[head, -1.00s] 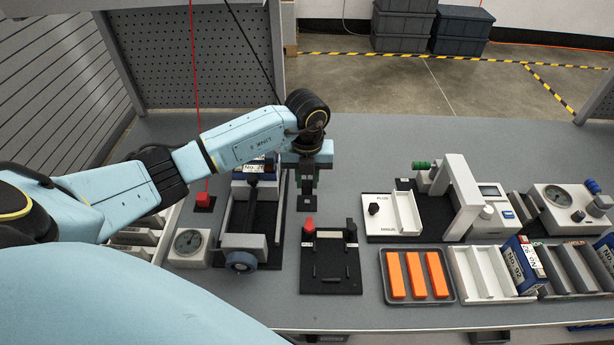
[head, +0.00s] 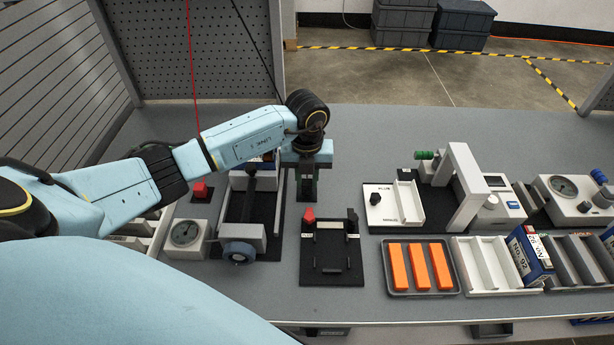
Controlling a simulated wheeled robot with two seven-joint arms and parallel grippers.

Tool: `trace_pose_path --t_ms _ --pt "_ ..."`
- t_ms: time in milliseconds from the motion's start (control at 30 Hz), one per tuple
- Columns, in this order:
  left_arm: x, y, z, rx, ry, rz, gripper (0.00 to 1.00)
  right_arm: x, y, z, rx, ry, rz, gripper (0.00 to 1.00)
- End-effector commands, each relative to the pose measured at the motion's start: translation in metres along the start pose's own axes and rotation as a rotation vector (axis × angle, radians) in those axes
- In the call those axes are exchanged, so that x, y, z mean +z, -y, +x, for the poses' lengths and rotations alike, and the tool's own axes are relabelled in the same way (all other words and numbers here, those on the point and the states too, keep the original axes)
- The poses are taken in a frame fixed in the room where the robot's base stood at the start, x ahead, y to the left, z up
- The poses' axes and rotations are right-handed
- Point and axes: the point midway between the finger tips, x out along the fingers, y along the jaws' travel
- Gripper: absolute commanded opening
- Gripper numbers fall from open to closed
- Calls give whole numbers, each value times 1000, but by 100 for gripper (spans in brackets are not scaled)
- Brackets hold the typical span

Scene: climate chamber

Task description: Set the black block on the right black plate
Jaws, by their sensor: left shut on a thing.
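My left gripper (head: 307,182) points down over the bench. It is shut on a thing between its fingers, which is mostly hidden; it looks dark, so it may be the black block. Just under the fingertips is a small black plate (head: 305,196), the right one of two. I cannot tell whether the held thing touches this plate. My right gripper is not in view.
A long dark fixture (head: 237,205) is close on the left. A white tray (head: 391,214) and a tray of orange bars (head: 392,292) lie to the right. Bench behind the gripper is clear.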

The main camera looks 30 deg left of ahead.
Motion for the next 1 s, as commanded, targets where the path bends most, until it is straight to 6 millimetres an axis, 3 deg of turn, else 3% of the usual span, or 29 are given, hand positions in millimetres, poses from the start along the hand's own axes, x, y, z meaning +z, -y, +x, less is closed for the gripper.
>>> trace_pose_path --t_ms 1000 --pt "0 0 6 0 1 -1 2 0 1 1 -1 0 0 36"
